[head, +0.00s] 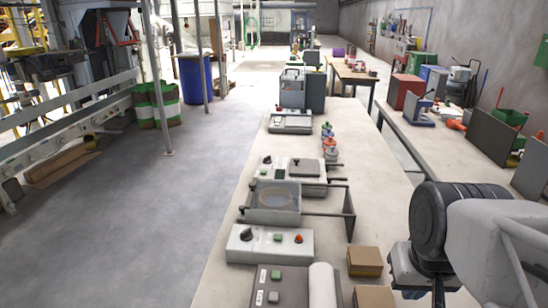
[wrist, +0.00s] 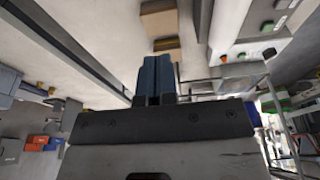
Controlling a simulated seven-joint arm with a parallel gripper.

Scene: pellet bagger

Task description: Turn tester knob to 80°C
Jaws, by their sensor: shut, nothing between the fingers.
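Several white or grey bench units with controls stand along the bench in the head view. One near unit (head: 243,255) carries a dark knob (head: 246,235), a green button and an orange-red knob. A farther unit has another dark knob (head: 267,160). I cannot tell which unit is the tester, and no temperature marks are readable. My gripper (wrist: 156,62) shows in the wrist view with its two blue fingers shut together and empty. It is apart from the units. A white panel with a dark knob (wrist: 268,53) lies to its right there.
Small cardboard boxes (head: 364,260) sit on the bench (head: 222,285) near my arm. A frame-like fixture (head: 274,200) stands behind the near unit. Small coloured-top containers (head: 329,142) stand farther back. A second bench (head: 398,115) runs along the right.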

